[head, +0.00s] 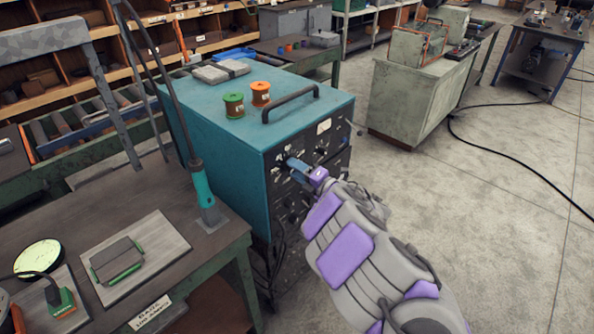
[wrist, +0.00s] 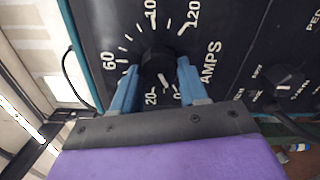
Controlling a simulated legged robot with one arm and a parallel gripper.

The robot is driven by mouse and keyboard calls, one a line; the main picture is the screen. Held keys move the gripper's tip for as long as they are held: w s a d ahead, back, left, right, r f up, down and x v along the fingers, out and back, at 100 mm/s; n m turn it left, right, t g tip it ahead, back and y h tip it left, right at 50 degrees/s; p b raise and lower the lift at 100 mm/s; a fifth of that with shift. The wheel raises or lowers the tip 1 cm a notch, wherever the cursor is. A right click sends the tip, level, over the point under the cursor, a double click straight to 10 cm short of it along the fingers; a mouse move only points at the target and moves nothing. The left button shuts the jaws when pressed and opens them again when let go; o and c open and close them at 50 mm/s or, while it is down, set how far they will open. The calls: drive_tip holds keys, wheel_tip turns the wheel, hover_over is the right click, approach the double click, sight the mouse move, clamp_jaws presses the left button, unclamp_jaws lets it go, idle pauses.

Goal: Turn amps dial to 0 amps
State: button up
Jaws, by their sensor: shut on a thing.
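The amps dial (wrist: 158,62) is a black round knob on the dark front panel (wrist: 230,50) of a teal machine (head: 215,125). White numbers and tick marks ring it, with "AMPS" printed to its right in the wrist view. My gripper (wrist: 157,80) has its two blue fingers on either side of the knob, shut on it. In the head view my gripper (head: 298,166) reaches the upper part of the machine's front panel, and the dial is hidden there. The 0 mark is near the right finger, below the knob. I cannot tell where the knob's pointer aims.
Another black knob (wrist: 287,78) sits to the right on the panel. A handle (head: 290,102) and two spools, green (head: 234,105) and orange (head: 261,94), are on the machine's top. A workbench (head: 190,240) stands at the left. Open floor (head: 500,230) lies to the right.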

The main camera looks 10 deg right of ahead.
drive_tip(key=shift+s+f+n, duration=0.1)
drive_tip(key=shift+f+n, duration=0.2)
drive_tip(key=shift+f, duration=0.05)
drive_tip(key=o, duration=0.8)
drive_tip(key=shift+c, duration=0.2)
drive_tip(key=shift+o, duration=1.4)
drive_tip(key=shift+r, duration=0.2)
drive_tip(key=p+v, duration=0.4)
drive_tip(key=v, duration=0.5)
drive_tip(key=shift+d+r, duration=0.15)
drive_tip(key=shift+d, duration=0.05)
drive_tip(key=shift+d+p, duration=0.1)
drive_tip(key=shift+p, duration=0.35)
